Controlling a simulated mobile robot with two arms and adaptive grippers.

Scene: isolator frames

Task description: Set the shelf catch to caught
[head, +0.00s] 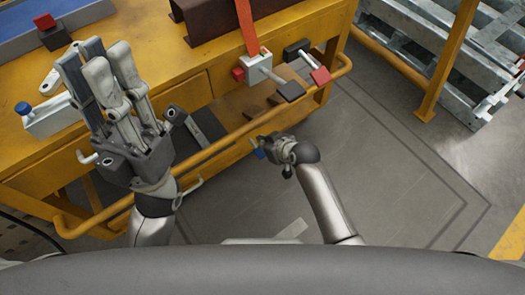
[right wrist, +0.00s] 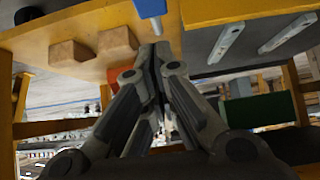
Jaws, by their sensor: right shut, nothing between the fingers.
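My right gripper (right wrist: 157,55) is shut and empty, its fingertips pointing up the right wrist view at the underside of the yellow bench. Just beyond the tips is a blue-ended part (right wrist: 150,8) with a thin grey pin; whether they touch I cannot tell. I cannot tell for sure which fitting is the shelf catch. My left gripper (head: 95,58) looks open and empty, raised in front of the bench's left part.
The yellow bench (head: 190,92) has a front rail (head: 225,142). On it are a pale box with a lever (head: 257,68), a red-ended lever (head: 320,75) and a blue-knobbed fitting (head: 45,117). Floor (head: 390,170) to the right is clear.

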